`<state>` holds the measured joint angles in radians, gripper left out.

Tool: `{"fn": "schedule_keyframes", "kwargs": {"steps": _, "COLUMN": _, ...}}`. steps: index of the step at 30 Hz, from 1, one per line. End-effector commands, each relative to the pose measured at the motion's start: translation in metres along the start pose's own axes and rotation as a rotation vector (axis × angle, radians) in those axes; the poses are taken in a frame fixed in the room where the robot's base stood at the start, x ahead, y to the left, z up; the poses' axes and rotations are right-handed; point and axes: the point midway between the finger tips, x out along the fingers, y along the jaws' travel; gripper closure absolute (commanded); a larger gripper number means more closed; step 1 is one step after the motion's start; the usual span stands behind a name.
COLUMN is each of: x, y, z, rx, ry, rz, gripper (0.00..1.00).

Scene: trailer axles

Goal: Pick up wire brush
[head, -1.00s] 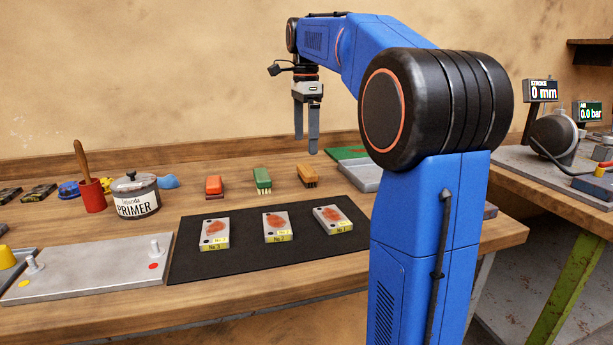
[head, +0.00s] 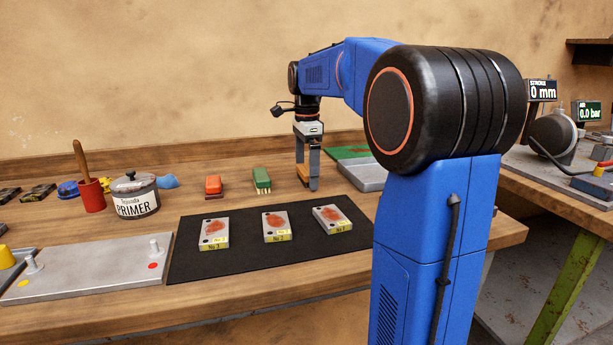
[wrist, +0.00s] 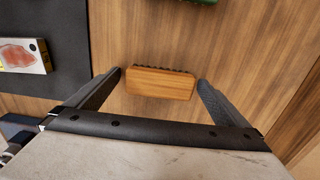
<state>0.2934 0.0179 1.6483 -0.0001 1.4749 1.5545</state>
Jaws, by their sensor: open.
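A wooden-backed brush with dark bristles, which I take for the wire brush (wrist: 160,84), lies on the bench. In the wrist view it sits between my two fingertips, with a gap at each end. In the head view the wire brush (head: 303,173) is partly hidden behind my fingers. My gripper (head: 307,175) is open and points down around it. The fingers look close to brush height, but I cannot tell exactly how far above the bench top they are.
A green brush (head: 261,180) and a red block-like brush (head: 213,186) stand to the left. A black mat (head: 270,258) with several rust-marked plates lies in front. A grey tray (head: 366,181) is close on the right. A primer pot (head: 135,200) stands farther left.

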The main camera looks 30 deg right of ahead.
Motion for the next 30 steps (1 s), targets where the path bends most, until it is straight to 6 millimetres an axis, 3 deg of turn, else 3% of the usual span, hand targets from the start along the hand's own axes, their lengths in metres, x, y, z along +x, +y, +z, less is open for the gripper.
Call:
{"fn": "schedule_keyframes", "kwargs": {"steps": 5, "x": 0.000, "y": 0.000, "z": 0.000, "rx": 0.000, "ry": 0.000, "rz": 0.000, "gripper": 0.00}}
{"fn": "schedule_keyframes", "kwargs": {"steps": 11, "x": 0.000, "y": 0.000, "z": 0.000, "rx": 0.000, "ry": 0.000, "rz": 0.000, "gripper": 0.46}}
{"fn": "schedule_keyframes", "kwargs": {"steps": 22, "x": -0.008, "y": 0.000, "z": 0.000, "rx": 0.000, "ry": 0.000, "rz": -0.001, "gripper": 0.50}}
{"fn": "schedule_keyframes", "kwargs": {"steps": 30, "x": -0.052, "y": -0.001, "z": 0.000, "rx": 0.000, "ry": 0.000, "rz": -0.003, "gripper": 0.50}}
